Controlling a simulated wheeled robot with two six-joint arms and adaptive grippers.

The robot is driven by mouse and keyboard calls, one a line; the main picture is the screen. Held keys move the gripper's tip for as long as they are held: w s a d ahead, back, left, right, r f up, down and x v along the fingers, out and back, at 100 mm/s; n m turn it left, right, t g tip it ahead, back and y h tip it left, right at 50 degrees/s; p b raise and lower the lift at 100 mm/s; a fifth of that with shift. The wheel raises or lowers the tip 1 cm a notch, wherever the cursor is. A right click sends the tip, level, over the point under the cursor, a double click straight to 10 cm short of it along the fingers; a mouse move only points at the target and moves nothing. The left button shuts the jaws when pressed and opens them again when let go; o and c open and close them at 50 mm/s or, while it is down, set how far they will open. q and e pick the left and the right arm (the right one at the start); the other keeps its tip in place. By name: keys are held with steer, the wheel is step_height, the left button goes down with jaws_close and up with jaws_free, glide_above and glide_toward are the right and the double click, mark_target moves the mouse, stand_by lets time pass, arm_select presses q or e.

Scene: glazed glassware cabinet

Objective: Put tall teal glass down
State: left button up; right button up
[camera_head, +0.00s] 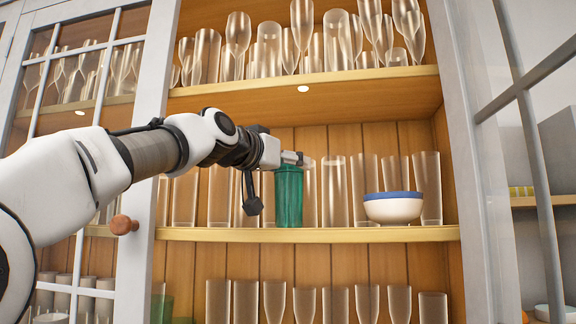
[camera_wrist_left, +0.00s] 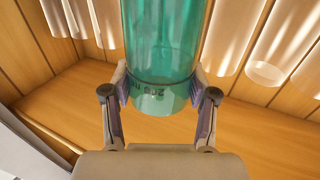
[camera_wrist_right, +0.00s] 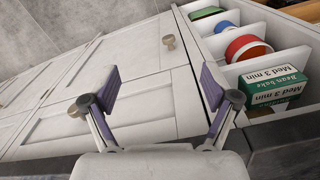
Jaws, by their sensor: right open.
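The tall teal glass (camera_head: 289,197) is upright over the middle cabinet shelf (camera_head: 330,235), in front of a row of clear tall glasses. Its base is level with the shelf's front edge in the head view; I cannot tell whether it touches. My left gripper (camera_head: 301,159) is at the glass's upper end. In the left wrist view, the left gripper's fingers (camera_wrist_left: 160,94) press on both sides of the teal glass (camera_wrist_left: 160,45) near its rim. My right gripper (camera_wrist_right: 155,85) is open and empty, away from the shelf, above drawer fronts.
A white bowl with a blue rim (camera_head: 393,207) stands right of the teal glass. Clear tall glasses (camera_head: 334,190) line the shelf behind. The upper shelf (camera_head: 300,92) is overhead. An open drawer (camera_wrist_right: 285,35) holds a green box (camera_wrist_right: 273,88) and round items.

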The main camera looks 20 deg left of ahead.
arm_select(q)
steer(key=o, duration=0.4)
steer(key=shift+w+f, duration=0.1)
steer(key=shift+w, duration=0.15)
steer(key=s+b, duration=0.3)
steer(key=s, duration=0.1)
steer(key=s+a+b, duration=0.1)
steer(key=s+b, duration=0.7)
steer(key=shift+s+a+r, duration=0.2)
steer(key=shift+s+a, duration=0.05)
steer(key=shift+s, duration=0.05)
